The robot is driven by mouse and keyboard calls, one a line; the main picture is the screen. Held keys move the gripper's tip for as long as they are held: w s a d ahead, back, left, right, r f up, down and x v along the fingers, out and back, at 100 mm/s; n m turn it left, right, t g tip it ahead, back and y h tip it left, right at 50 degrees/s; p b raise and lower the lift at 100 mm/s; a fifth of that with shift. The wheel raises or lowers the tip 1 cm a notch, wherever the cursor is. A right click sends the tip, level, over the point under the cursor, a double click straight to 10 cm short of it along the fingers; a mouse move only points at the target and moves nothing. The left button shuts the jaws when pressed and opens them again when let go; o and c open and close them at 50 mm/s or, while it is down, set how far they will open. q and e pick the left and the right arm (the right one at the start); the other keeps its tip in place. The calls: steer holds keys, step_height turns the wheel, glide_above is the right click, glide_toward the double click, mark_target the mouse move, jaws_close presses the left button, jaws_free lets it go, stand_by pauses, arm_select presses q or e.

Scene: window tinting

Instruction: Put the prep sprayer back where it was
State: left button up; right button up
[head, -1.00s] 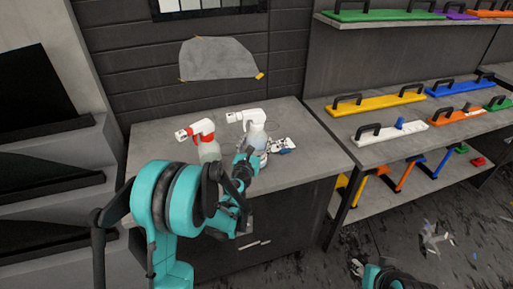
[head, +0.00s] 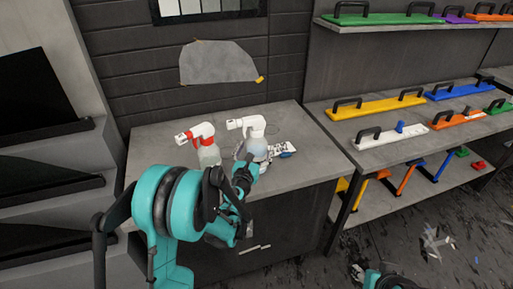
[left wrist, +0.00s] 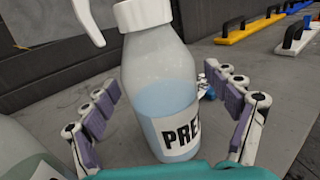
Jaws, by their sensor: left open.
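The prep sprayer (head: 257,146), a clear bottle with pale blue liquid and a white trigger head, stands upright on the grey counter (head: 300,158). In the left wrist view the bottle (left wrist: 158,85) shows part of its label, reading "PRE". My left gripper (left wrist: 160,112) is open, with one finger on each side of the bottle and visible gaps between. In the head view my left gripper (head: 245,168) is in front of the bottle and partly hides its base. Part of my right arm shows at the bottom edge; its gripper jaws cannot be made out.
A second spray bottle (head: 207,152) with a red and white head stands just left of the prep sprayer. A small white and blue item (head: 284,149) lies to its right. Shelves with coloured handled tools (head: 380,104) stand at the right. The counter's right part is clear.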

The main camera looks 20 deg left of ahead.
mark_target(254, 153)
arm_select(q)
steer(key=s+p, duration=0.1)
steer(key=s, duration=0.5)
steer(key=shift+r, duration=0.15)
steer(key=s+a+r+n+g+y+b, duration=0.1)
steer(key=s+a+r+n+g+y, duration=0.15)
steer(key=s+n, duration=0.65)
steer(key=s+a+r+n+g+y+b, duration=0.1)
steer(key=s+a+n+g+y, duration=0.3)
steer(key=n, duration=1)
steer(key=s+d+f+n+g+h, duration=0.2)
steer(key=s+d+f+n+h, duration=0.1)
steer(key=s+n, duration=0.3)
steer(key=s+d+f+n+g+h, duration=0.2)
steer(key=s+d+n, duration=0.4)
steer(key=s, duration=0.5)
steer(key=shift+d+f+n+h, duration=0.3)
steer(key=shift+f+n+h, duration=0.25)
steer(key=shift+h, duration=0.2)
steer(key=shift+c, duration=0.2)
